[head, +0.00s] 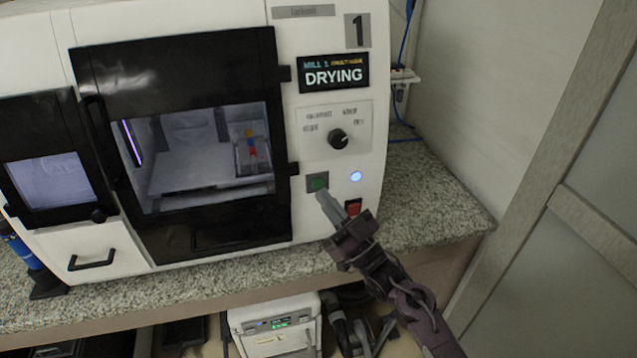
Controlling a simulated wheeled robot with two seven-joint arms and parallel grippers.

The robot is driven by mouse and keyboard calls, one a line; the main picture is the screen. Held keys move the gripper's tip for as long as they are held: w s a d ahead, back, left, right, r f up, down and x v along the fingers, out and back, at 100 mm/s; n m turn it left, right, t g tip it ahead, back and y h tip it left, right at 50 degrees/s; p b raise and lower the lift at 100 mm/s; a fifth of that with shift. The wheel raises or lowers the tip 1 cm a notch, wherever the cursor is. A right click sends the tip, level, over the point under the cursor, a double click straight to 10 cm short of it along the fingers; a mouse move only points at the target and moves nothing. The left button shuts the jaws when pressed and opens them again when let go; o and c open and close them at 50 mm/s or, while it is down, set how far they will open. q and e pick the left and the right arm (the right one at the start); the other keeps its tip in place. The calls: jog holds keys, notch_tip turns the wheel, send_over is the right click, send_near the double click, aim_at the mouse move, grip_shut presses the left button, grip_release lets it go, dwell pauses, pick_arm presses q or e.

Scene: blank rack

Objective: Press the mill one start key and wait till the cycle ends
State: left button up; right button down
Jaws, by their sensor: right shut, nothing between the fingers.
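Mill one (290,140) is a white machine with a black-framed door and a "1" plate, standing on a speckled counter. Its display (333,74) reads "MILL 1" and "DRYING". The green start key (317,182) is on the lower front panel, left of a lit bluish-white lamp (356,176). My right gripper (323,196) is shut and empty, its fingertips at the lower edge of the green key; I cannot tell if they touch it. My left gripper is not in view. The door is closed, and a small coloured block (250,142) shows through its window.
A black knob (338,139) sits above the key. A red switch (353,206) is just right of my fingers. The speckled counter (440,205) is clear to the right. A white box unit (275,328) stands below the counter, beside dark hoses.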

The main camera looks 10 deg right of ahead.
jog(key=s+p, duration=0.2)
jog(key=s, duration=0.2)
jog(key=shift+s+d+r, duration=0.1)
jog(key=shift+s+r, duration=0.05)
jog(key=shift+s, duration=0.1)
dwell(0.5)
